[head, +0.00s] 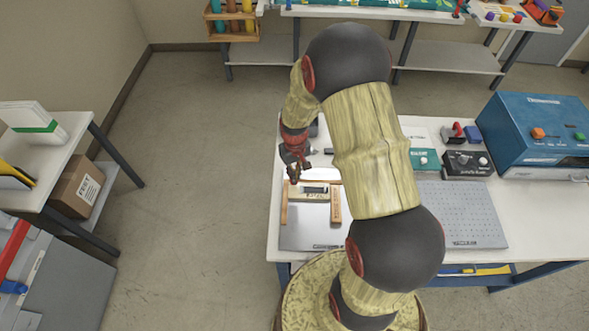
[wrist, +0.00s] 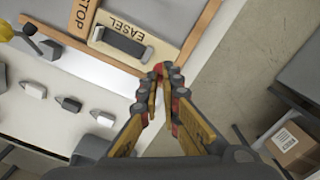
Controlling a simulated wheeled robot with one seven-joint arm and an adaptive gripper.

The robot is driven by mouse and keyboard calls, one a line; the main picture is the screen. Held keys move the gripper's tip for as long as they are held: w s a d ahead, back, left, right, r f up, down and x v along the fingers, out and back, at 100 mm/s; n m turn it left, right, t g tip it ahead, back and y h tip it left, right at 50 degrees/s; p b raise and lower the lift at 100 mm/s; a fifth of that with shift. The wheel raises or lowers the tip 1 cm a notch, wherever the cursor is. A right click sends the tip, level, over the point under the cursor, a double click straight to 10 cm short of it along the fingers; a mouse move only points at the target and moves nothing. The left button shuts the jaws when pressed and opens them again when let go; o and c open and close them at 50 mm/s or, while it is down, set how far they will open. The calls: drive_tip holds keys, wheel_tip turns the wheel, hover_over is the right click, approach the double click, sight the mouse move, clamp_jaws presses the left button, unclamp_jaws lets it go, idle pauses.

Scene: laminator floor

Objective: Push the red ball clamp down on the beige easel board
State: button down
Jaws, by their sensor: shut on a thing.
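The beige easel board (head: 296,195), labelled EASEL (wrist: 160,55) in the wrist view, lies on the bench with a dark grey clamp-like piece (wrist: 120,42) across it. My gripper (head: 294,178) is over the board's far left side in the head view. In the wrist view its fingertips (wrist: 159,75) come together just off the board's corner. A small red patch between the tips (wrist: 158,67) looks like the ball of the red ball clamp. The rest of that clamp is hidden by the fingers, so its lever angle cannot be told.
Wooden strips, one marked STOP (wrist: 82,15), border the board. A yellow ball handle (wrist: 6,30) stands nearby. Several small grey and black pieces (wrist: 68,103) lie on the white bench. A perforated plate (head: 460,215) and blue machine (head: 530,135) stand right.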

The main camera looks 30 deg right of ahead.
drive_tip(key=shift+w+d+r+p, duration=0.15)
drive_tip(key=shift+w+r+p, duration=0.3)
drive_tip(key=shift+r, duration=0.25)
drive_tip(key=shift+w+d+r+p, duration=0.15)
drive_tip(key=shift+w+r+p, duration=0.25)
drive_tip(key=shift+r, duration=0.25)
drive_tip(key=shift+s+a+r+p, duration=0.1)
drive_tip(key=shift+s+r+p, duration=0.15)
drive_tip(key=shift+r+p, duration=0.5)
wheel_tip(320, 180, up, 4)
drive_tip(key=shift+s+f+p, duration=0.1)
drive_tip(key=shift+f+p, duration=0.05)
drive_tip(key=shift+p, duration=0.75)
drive_tip(key=s+a+r+t+b, duration=0.3)
drive_tip(key=s+a+r+b, duration=0.3)
drive_tip(key=s+b, duration=0.3)
drive_tip(key=s+a+r+t+b, duration=0.2)
drive_tip(key=s+a+r+b, duration=0.5)
drive_tip(key=s+r+b, duration=0.1)
drive_tip(key=shift+s+r+n+t+b, duration=0.15)
drive_tip(key=shift+s+n+t+b, duration=0.35)
drive_tip(key=shift+b, duration=0.5)
